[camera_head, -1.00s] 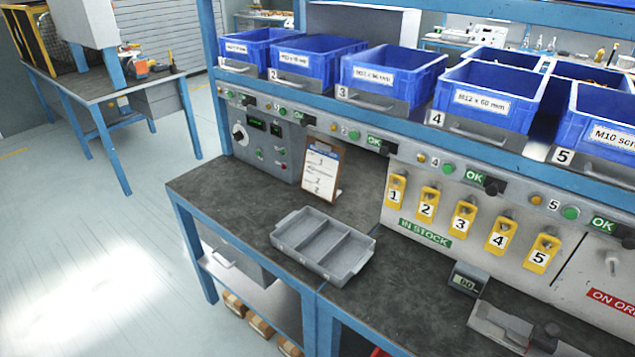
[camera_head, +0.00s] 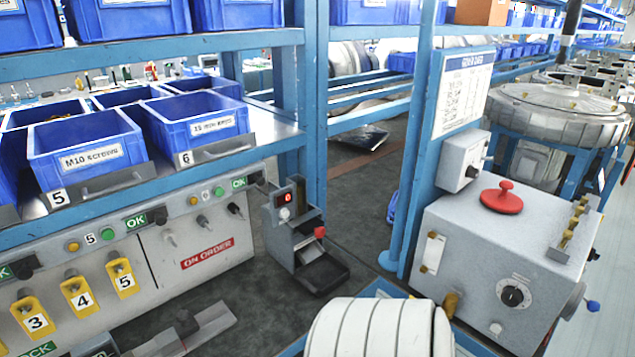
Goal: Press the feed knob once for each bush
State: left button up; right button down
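A small grey dispenser (camera_head: 294,232) stands on the dark bench, right of the "ON ORDER" panel. Its upright head carries a small display with a red digit, which looks like 0, and a round white knob or button (camera_head: 284,214) under it. A red knob-like part (camera_head: 319,232) sits on its right side. A dark shallow tray (camera_head: 322,273) at its foot looks empty. I cannot tell for sure which part is the feed knob. No bushes can be made out. Neither of my grippers is in view.
Blue bins (camera_head: 88,150) stand on the shelf at left, above yellow numbered tags (camera_head: 78,292). A blue post (camera_head: 424,150) and a grey box (camera_head: 480,265) with a red handle and black dial stand right. A white ribbed rounded body (camera_head: 370,330) fills the front.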

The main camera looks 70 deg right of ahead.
aim_at(316, 224)
jog(key=k+z, duration=0.15)
jog(key=z, duration=1.85)
